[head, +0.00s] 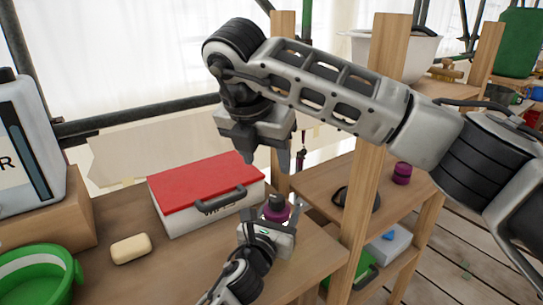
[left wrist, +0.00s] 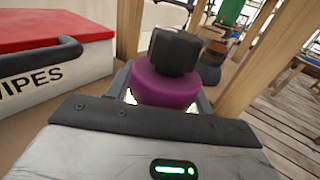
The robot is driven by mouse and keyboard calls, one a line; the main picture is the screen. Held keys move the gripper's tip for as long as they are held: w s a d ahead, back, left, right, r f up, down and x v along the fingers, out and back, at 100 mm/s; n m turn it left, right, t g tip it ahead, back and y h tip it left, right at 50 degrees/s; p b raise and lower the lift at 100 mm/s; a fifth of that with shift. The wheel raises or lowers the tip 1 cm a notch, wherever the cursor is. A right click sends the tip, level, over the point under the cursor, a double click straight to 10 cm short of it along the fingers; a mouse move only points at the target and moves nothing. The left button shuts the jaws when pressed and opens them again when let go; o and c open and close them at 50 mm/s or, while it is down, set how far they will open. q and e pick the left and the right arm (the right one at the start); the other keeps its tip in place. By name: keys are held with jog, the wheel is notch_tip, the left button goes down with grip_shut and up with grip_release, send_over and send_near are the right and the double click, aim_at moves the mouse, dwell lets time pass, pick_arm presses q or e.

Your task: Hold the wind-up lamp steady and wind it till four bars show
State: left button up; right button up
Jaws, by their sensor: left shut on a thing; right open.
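The wind-up lamp (head: 276,211) is a short purple thing with a dark top, standing near the front right of the wooden table beside the wipes box. In the left wrist view the lamp's purple body (left wrist: 165,90) sits between the fingers, with a dark blocky knob (left wrist: 175,50) on top. My left gripper (head: 268,222) is shut on the lamp from the near side. My right gripper (head: 268,160) is open and empty, pointing down above the lamp and clear of it. No charge bars on the lamp can be made out in either view.
A white wipes box (head: 207,200) with a red lid and dark handle stands just left of the lamp. A soap bar (head: 131,249) and a green bucket (head: 40,275) are further left. A wooden post (head: 362,170) and shelf stand close on the right.

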pick_arm(q)
jog(key=o, duration=1.1)
jog(key=shift+o, duration=0.2)
